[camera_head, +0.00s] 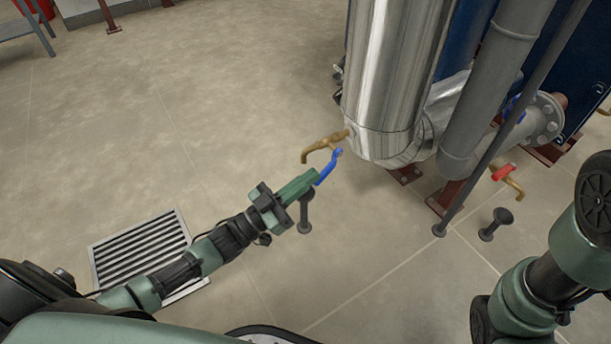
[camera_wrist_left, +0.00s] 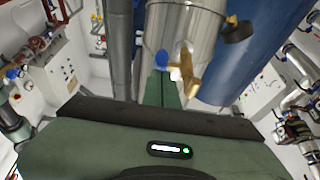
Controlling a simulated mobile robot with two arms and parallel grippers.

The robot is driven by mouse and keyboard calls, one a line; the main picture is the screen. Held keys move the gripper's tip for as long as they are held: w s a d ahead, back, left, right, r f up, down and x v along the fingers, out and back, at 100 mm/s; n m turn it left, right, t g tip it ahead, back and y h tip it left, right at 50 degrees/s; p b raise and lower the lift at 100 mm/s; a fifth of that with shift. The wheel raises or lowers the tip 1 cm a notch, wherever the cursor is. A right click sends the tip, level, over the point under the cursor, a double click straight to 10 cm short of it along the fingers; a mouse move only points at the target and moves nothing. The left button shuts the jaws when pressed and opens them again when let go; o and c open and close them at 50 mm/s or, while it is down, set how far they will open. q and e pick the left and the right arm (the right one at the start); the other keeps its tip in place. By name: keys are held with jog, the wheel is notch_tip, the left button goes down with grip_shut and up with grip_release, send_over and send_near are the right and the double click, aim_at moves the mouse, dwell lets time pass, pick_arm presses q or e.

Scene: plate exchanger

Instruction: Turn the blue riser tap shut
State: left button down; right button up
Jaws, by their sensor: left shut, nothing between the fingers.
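The blue tap handle (camera_head: 328,166) sits on a brass tap (camera_head: 322,148) at the lower side of a shiny metal-clad riser (camera_head: 385,75). The handle slants down and to the left from the tap body. My left gripper (camera_head: 314,177) is shut with nothing between its fingers, and its tips are at the lower end of the blue handle. I cannot tell whether they touch it. In the left wrist view, the blue handle (camera_wrist_left: 162,58) and the brass tap (camera_wrist_left: 187,68) show just beyond the fingertips (camera_wrist_left: 162,76). My right gripper is out of view.
A short black post (camera_head: 305,212) stands near the left gripper, another (camera_head: 495,225) farther right. A floor grate (camera_head: 140,246) lies at left.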

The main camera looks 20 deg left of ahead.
aim_at(315, 185)
pick_arm(q)
jog(key=f, duration=0.1)
jog(key=w+d+f, duration=0.1)
jog(key=f, duration=0.1)
jog(key=shift+w+d+f, duration=0.2)
jog(key=shift+w+f, duration=0.05)
jog(key=shift+w, duration=0.15)
jog(key=shift+w+d+f, duration=0.45)
jog(key=shift+w, duration=0.15)
jog(key=shift+w+d+f, duration=0.4)
jog(key=shift+w, duration=0.15)
jog(key=shift+w+d+b, duration=0.15)
jog(key=shift+b, duration=0.15)
